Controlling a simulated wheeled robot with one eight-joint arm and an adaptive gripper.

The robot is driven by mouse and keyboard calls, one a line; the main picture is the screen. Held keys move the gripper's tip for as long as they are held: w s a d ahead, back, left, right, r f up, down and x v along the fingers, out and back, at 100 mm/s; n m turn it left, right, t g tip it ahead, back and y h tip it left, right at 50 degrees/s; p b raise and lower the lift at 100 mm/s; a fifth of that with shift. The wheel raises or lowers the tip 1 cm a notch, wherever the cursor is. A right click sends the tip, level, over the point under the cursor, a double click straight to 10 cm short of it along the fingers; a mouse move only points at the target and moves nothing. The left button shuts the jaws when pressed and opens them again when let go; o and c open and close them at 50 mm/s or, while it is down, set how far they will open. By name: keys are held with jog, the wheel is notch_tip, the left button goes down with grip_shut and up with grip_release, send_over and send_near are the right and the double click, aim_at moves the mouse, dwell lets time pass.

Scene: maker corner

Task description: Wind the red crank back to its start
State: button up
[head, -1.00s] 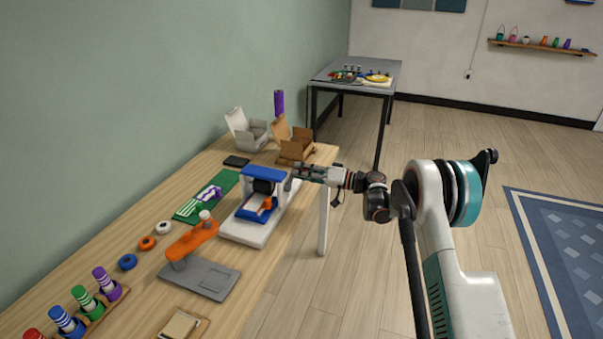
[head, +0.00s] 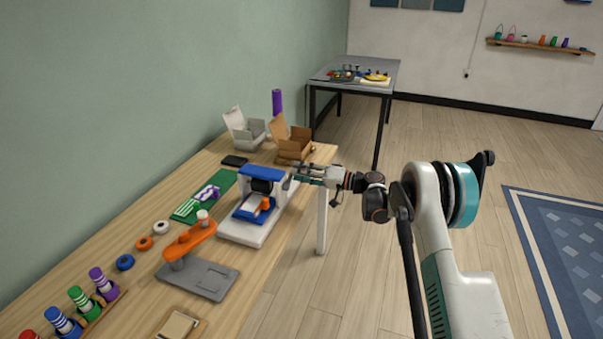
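A small press (head: 243,230) with a white base, a blue top bar and a black roller stands on the wooden table. I cannot make out a red crank; the press's right side is partly covered by my gripper. My gripper (head: 290,181) reaches in from the right, its tip at the right side of the press by the blue bar. The fingers are too small to tell whether they are shut or touching anything.
An orange-armed tool on a grey plate (head: 205,283) stands in front of the press. Open boxes, one grey (head: 243,133) and one brown (head: 293,150), stand behind it. A green board (head: 187,213) lies left. Striped bottles (head: 81,300) stand at the near left.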

dwell(0.3)
jog(key=v, duration=1.2)
